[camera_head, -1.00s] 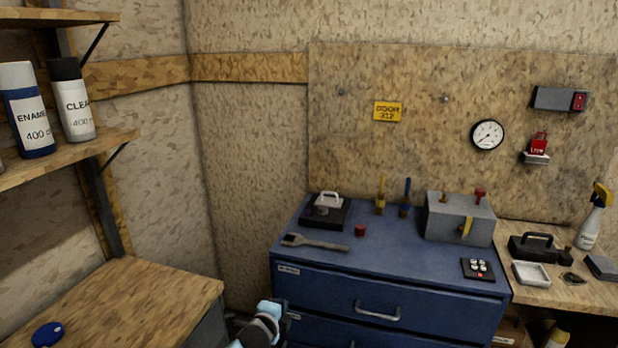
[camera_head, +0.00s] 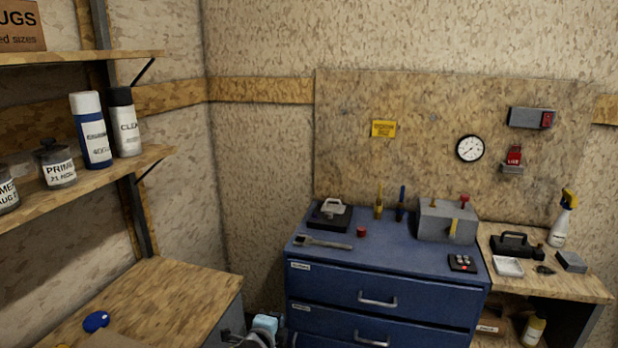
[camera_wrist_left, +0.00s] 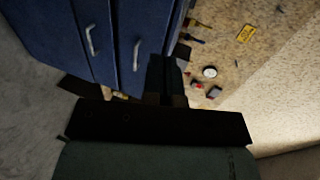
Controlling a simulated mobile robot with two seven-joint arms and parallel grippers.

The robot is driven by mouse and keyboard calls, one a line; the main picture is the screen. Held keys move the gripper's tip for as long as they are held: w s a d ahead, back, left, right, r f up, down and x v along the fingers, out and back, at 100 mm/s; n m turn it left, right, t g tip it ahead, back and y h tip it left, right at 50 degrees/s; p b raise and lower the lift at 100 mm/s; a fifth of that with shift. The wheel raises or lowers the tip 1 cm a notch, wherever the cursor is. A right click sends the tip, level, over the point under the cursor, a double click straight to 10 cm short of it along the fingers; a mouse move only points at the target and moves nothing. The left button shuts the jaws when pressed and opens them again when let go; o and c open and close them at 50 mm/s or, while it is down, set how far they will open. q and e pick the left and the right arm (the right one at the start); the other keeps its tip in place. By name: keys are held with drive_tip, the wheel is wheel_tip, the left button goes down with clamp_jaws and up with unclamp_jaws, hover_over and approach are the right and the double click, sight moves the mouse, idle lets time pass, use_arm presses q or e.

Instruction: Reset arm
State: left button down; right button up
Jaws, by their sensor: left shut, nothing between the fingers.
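My left gripper (camera_wrist_left: 167,78) shows in the left wrist view as a dark shape in the middle. Its fingers are together with nothing between them. It is in front of the blue drawer cabinet (camera_wrist_left: 72,38), and I see no contact with it. My right gripper is not in view.
A wooden bench (camera_head: 165,300) with a blue round object (camera_head: 96,321) is at the left, below shelves with cans (camera_head: 91,130). On the cabinet are a wrench (camera_head: 322,243) and a grey box (camera_head: 447,222). A side table (camera_head: 545,285) stands at right.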

use_arm(q)
drive_tip(key=s+f+n+g+b, duration=0.1)
drive_tip(key=s+f+n+b, duration=0.3)
drive_tip(key=s+f, duration=0.65)
drive_tip(key=s+a+f+n+g+b, duration=0.1)
drive_tip(key=s+a+f+n+b, duration=0.3)
drive_tip(key=s, duration=0.6)
drive_tip(key=s+a+f+n+g, duration=0.1)
drive_tip(key=s+a+f+n, duration=0.15)
drive_tip(key=s+n, duration=0.5)
drive_tip(key=s+a+f+n+g+b, duration=0.1)
drive_tip(key=s+a+f+n+b, duration=0.2)
drive_tip(key=s, duration=0.8)
use_arm(e)
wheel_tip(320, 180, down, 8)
drive_tip(key=p, duration=0.1)
use_arm(q)
wheel_tip(320, 180, up, 16)
drive_tip(key=a+t+p, duration=0.1)
drive_tip(key=p, duration=1.6)
drive_tip(key=shift+s+a+y, duration=0.35)
drive_tip(key=shift+s+y, duration=0.05)
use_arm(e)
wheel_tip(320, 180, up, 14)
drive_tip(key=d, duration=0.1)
use_arm(q)
drive_tip(key=shift+f, duration=0.1)
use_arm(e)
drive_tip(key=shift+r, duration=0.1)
